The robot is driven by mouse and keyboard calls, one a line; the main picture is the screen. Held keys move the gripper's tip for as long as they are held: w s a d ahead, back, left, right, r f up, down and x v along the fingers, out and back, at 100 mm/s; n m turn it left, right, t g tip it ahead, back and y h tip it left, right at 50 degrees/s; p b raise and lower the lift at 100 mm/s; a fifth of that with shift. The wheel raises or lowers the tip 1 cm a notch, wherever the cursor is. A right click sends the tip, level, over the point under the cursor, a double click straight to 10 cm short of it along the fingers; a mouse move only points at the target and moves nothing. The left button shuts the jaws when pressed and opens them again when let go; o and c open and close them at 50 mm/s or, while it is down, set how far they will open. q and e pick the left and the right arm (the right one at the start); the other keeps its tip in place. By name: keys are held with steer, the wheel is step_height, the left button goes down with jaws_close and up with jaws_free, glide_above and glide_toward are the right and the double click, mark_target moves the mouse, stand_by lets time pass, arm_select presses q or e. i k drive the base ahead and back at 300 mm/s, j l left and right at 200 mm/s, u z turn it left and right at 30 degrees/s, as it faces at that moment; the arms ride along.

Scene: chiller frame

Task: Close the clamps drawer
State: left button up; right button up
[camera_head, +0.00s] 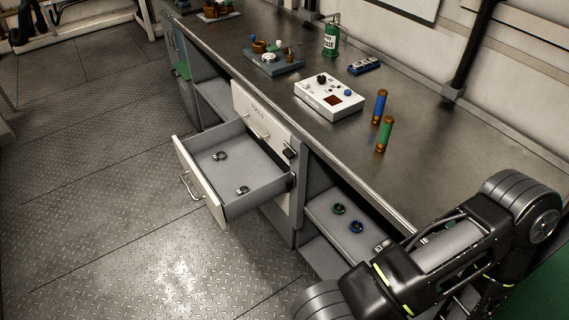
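A drawer with a white front (196,178) is pulled out of the grey workbench and stands wide open. Its bar handle (191,187) faces left, toward the open floor. Two small ring-shaped clamps lie on its grey floor, one toward the back (219,156) and one toward the right side (242,190). I cannot read a label on this front. My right arm comes in at the lower right, well apart from the drawer. Neither of my grippers shows.
Above the open drawer is a white panel (262,113) with a handle. An open shelf (342,228) at right holds green and blue rings. The benchtop (290,80) carries a white control box (329,97), two cylinders and a green bottle (331,38). The metal floor (90,190) left of the drawer is clear.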

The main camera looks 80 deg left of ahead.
mark_target(218, 183)
steer(key=k+u, duration=0.2)
steer(key=u, duration=3.25)
